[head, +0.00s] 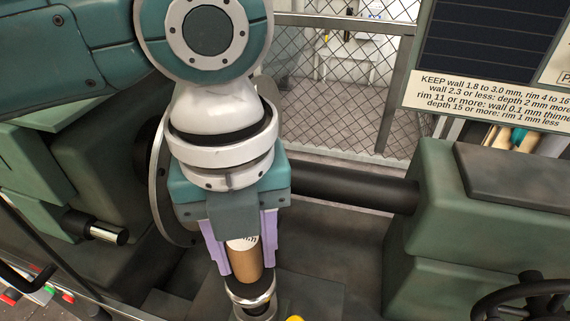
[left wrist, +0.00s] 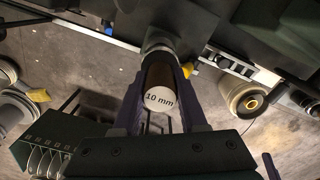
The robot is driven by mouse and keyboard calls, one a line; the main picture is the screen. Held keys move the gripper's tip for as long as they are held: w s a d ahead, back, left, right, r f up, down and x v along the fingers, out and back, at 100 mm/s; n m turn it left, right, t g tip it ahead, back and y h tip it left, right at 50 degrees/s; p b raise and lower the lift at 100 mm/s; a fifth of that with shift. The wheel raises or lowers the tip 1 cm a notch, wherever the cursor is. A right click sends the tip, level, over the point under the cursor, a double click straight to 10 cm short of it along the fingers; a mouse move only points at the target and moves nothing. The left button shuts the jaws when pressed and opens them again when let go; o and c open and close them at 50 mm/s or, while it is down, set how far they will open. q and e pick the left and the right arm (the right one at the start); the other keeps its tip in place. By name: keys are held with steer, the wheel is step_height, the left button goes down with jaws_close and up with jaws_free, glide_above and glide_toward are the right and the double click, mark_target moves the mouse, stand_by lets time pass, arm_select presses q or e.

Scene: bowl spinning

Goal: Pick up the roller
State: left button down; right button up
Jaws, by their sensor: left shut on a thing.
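The roller (head: 245,263) shows in the head view as an upright brown cylinder with a white printed end and a shiny metal ring below it. In the left wrist view the roller (left wrist: 160,98) shows its white end, marked "10 mm". My left gripper (head: 240,266) points down, with its lavender fingers shut on the roller's brown part, one on each side. In the left wrist view my left gripper (left wrist: 158,85) has its fingers along both sides of the roller. I cannot tell whether the roller's lower end touches what is under it. My right gripper is in neither view.
A thick dark shaft (head: 345,186) runs behind my left gripper to a green machine block (head: 440,220) at the right. A black handwheel (head: 535,296) is at the lower right. A sign (head: 490,97) lists wall and rim sizes. A wire mesh fence (head: 340,85) stands behind.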

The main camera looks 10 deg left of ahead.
arm_select(q)
step_height(320, 180, up, 21)
steer(key=p, duration=0.6)
steer(key=shift+r+p, duration=0.15)
steer(key=shift+p, duration=0.2)
stand_by(0.6)
